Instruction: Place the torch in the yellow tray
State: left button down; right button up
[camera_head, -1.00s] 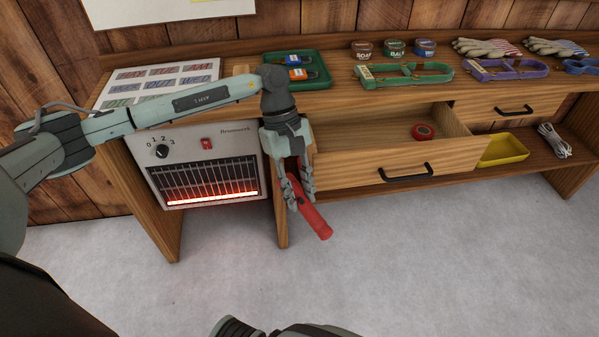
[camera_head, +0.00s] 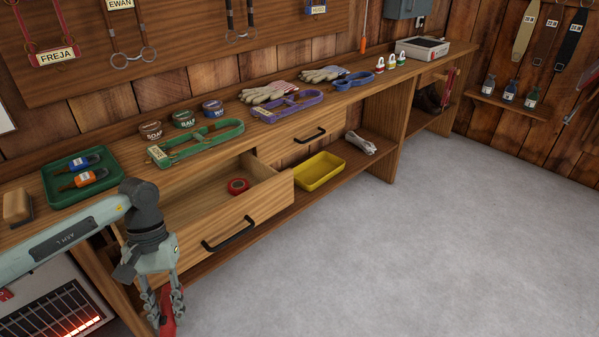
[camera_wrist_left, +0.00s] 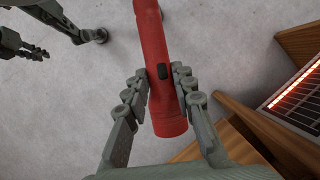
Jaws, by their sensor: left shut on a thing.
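The red torch (camera_head: 167,316) is gripped by my left gripper (camera_head: 165,300), low in front of the bench at the bottom left of the head view. In the left wrist view the torch (camera_wrist_left: 156,45) lies between the two fingers (camera_wrist_left: 158,100), with its dark switch showing. The far end is cut off by the frame. The yellow tray (camera_head: 320,172) sits on the lower shelf, right of the open drawer, and looks empty. My left gripper is left of it and nearer to me. My right gripper (camera_wrist_left: 32,50) shows small at the upper left of the left wrist view; its opening is unclear.
An open drawer (camera_head: 249,205) holding a red roll (camera_head: 238,186) juts out between my left gripper and the tray. A glowing heater (camera_head: 55,305) stands at lower left. The floor at right is clear.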

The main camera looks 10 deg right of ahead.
aim_at(321, 171)
jog(key=i+l+u, duration=0.2)
jog(key=l, duration=0.6)
jog(key=l+u, duration=0.2)
jog(key=l, duration=0.6)
jog(key=i+l+u, duration=0.2)
jog(key=l, duration=0.6)
jog(key=k+l+u, duration=0.15)
jog(key=l, duration=0.7)
jog(key=l+u, duration=0.2)
jog(key=l, duration=0.6)
jog(key=k+l+u, duration=0.2)
jog(key=l, duration=0.65)
jog(key=i, duration=0.1)
